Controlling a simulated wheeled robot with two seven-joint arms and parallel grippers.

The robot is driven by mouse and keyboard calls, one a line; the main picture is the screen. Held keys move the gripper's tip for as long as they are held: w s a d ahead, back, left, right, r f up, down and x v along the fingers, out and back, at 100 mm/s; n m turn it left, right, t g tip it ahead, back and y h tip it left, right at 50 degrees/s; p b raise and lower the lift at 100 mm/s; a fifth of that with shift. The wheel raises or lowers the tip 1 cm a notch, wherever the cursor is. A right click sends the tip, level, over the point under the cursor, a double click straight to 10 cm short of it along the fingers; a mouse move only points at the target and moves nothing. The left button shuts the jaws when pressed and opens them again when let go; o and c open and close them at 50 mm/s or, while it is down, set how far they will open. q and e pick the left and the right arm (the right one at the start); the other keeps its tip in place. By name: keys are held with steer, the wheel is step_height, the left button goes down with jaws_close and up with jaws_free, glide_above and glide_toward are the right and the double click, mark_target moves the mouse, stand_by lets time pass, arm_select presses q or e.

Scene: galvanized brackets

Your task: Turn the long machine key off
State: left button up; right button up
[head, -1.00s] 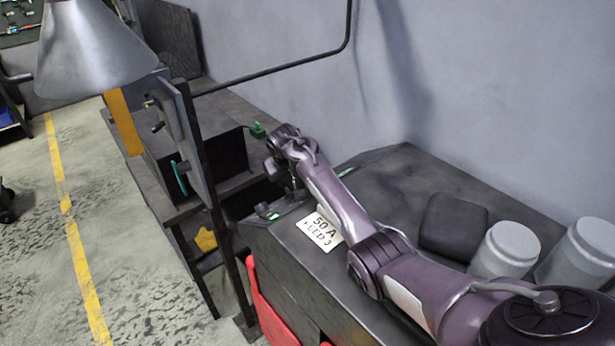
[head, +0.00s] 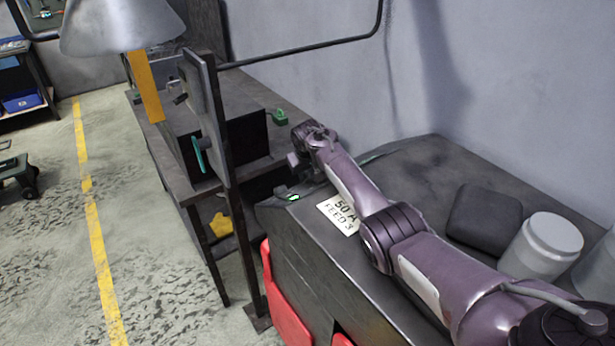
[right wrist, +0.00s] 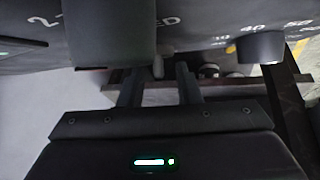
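My right gripper (head: 298,160) is at the far end of the dark machine cabinet (head: 300,245), in front of its panel edge. In the right wrist view its two dark fingers (right wrist: 159,88) stand apart, with a gap between them. A small grey upright piece (right wrist: 158,66) shows between and beyond the fingertips. I cannot tell whether it is the long key or whether the fingers touch it. In the head view the arm hides that spot. My left gripper is not in view.
A dark cylinder (right wrist: 108,32) and a second knob (right wrist: 261,46) stick out near the fingers in the right wrist view. A label plate (head: 340,215), a dark block (head: 485,218) and a pale canister (head: 543,245) are on the cabinet. A dark post (head: 232,200) stands left of it.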

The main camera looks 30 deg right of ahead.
jaws_close()
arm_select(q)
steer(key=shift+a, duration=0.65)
